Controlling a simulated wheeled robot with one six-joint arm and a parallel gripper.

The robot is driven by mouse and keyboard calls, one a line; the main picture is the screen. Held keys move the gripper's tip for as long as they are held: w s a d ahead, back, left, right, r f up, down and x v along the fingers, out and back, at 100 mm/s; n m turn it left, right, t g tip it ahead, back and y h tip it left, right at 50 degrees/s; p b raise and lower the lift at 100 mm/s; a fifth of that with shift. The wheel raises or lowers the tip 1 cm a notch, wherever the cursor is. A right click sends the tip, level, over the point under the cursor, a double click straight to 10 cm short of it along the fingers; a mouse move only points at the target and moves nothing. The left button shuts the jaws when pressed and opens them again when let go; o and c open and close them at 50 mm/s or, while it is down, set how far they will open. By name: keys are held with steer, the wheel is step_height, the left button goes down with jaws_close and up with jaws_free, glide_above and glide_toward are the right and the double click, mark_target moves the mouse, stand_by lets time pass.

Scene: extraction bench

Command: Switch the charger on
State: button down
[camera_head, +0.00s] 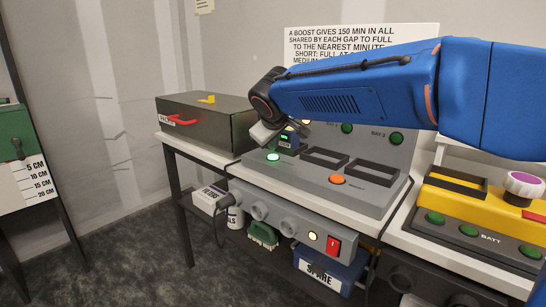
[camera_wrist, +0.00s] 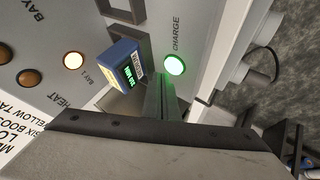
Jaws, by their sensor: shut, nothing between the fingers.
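The charger (camera_head: 360,203) is a grey bench unit with a sloped back panel and bays. A round button (camera_head: 273,157) on its left front glows green. In the wrist view this green button (camera_wrist: 175,65) sits beside the word CHARGE. A blue battery (camera_wrist: 121,64) with a small green display stands in the bay by the BAY 1 label; it also shows in the head view (camera_head: 289,139), partly behind my gripper. My gripper (camera_head: 264,136) is shut and empty, just above and behind the green button. In the wrist view its fingertips (camera_wrist: 160,88) are close to the button; contact cannot be told.
An orange button (camera_head: 337,180) sits by the empty bays. A red switch (camera_head: 333,246) and small lit lamp (camera_head: 312,236) are on the lower front. A dark box (camera_head: 205,118) with a red handle stands left. A yellow battery device (camera_head: 470,215) stands right. A blue SPARE bin (camera_head: 330,272) is below.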

mark_target(273, 157)
steer(key=shift+r, duration=0.1)
steer(key=shift+r, duration=2.4)
